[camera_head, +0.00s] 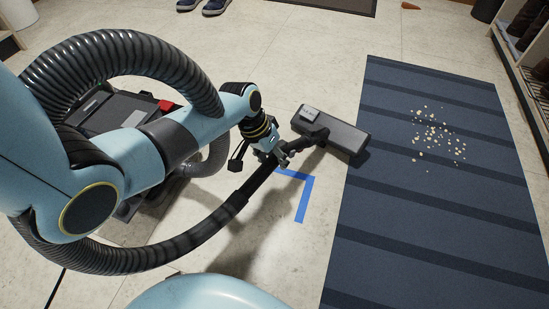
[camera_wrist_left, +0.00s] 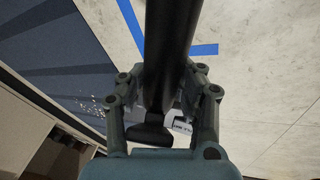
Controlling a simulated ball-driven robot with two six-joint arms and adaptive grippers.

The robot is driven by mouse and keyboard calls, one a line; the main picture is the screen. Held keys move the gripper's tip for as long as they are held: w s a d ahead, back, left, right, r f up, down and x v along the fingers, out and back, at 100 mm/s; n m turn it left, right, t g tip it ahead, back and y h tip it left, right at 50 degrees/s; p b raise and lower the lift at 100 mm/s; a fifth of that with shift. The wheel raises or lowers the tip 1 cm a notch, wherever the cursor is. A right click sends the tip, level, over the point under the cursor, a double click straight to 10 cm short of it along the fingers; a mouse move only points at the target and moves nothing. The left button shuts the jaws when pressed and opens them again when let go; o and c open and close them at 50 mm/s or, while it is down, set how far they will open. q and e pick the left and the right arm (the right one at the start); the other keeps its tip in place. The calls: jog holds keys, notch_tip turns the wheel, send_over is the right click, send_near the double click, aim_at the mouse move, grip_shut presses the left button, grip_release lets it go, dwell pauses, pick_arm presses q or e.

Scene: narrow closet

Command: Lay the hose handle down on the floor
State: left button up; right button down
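The hose handle (camera_head: 258,180) is a black tube running from the ribbed hose (camera_head: 175,245) to a grey floor head (camera_head: 338,131). My left gripper (camera_head: 279,157) is around the tube just short of the head. In the left wrist view the gripper's fingers (camera_wrist_left: 168,98) press on both sides of the black tube (camera_wrist_left: 171,45). The tube is tilted and looks raised off the floor, with a shadow below it. The floor head is at the rug's left edge; whether it touches the floor I cannot tell. My right gripper is out of view.
Blue tape (camera_head: 304,192) marks a corner on the pale floor by the tube. A dark striped rug (camera_head: 400,210) with scattered crumbs (camera_head: 438,133) lies right. The black vacuum body (camera_head: 118,116) is left, behind my arm. Shoes (camera_head: 215,6) and a shelf (camera_head: 525,75) edge the room.

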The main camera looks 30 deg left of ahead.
pick_arm(q)
jog(key=o, duration=0.4)
jog(key=shift+o, duration=0.2)
jog(key=shift+s, duration=0.1)
jog(key=v, duration=1.2)
